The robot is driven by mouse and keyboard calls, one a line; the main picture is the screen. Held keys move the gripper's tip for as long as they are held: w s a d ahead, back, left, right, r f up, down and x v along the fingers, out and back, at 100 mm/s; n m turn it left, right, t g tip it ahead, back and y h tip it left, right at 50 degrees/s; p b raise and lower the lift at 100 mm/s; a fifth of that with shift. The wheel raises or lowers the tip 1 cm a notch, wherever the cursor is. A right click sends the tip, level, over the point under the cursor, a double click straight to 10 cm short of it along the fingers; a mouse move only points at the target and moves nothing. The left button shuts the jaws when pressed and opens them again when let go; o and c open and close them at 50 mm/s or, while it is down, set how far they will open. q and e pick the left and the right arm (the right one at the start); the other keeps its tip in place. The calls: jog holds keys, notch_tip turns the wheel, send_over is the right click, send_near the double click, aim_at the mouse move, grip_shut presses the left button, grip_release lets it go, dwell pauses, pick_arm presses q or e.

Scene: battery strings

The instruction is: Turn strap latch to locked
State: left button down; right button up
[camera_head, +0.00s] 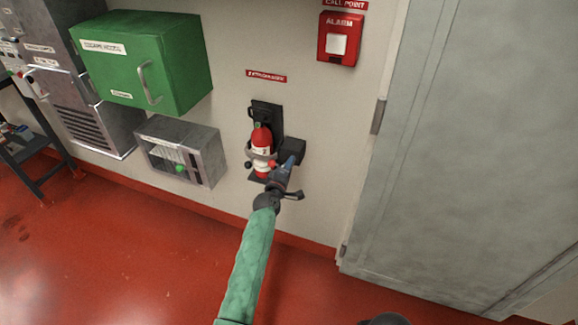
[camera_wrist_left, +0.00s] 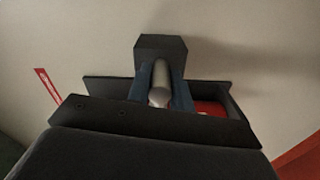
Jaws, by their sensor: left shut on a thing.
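A red fire extinguisher (camera_head: 262,139) stands upright in a black wall bracket (camera_head: 266,110), with a grey strap (camera_head: 259,157) around its body. A black block (camera_head: 292,148) sticks out at its right side. My left gripper (camera_head: 289,165) is at this block, right of the extinguisher. In the left wrist view its two blue fingers (camera_wrist_left: 161,92) are shut on a grey rounded latch handle (camera_wrist_left: 161,80) in front of the black block (camera_wrist_left: 161,45). The fingers cover the handle's sides, and I cannot tell the latch's exact angle.
A green cabinet (camera_head: 175,55) and a grey box (camera_head: 205,155) hang left of the extinguisher. A red alarm box (camera_head: 339,38) is above right. A tall grey cabinet (camera_head: 440,150) stands to the right. The red floor (camera_head: 130,240) before the wall is clear.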

jog(key=shift+d, duration=0.1)
pick_arm(q)
jog(key=c, duration=1.3)
grip_release()
jog(key=shift+o, duration=0.2)
jog(key=shift+s, duration=0.1)
jog(key=b+v, duration=0.1)
jog(key=v, duration=0.6)
jog(key=shift+s+a, duration=0.15)
jog(key=shift+s, duration=0.1)
pick_arm(e)
jog(key=shift+w+a+f+t, duration=0.2)
jog(key=shift+a+f, duration=0.25)
jog(key=shift+f, duration=0.15)
jog(key=shift+w+a+f+t, duration=0.1)
jog(key=shift+w+a+f, duration=0.05)
jog(key=shift+a+f, duration=0.35)
jog(key=shift+w+d+r, duration=0.1)
jog(key=shift+d+r, duration=0.05)
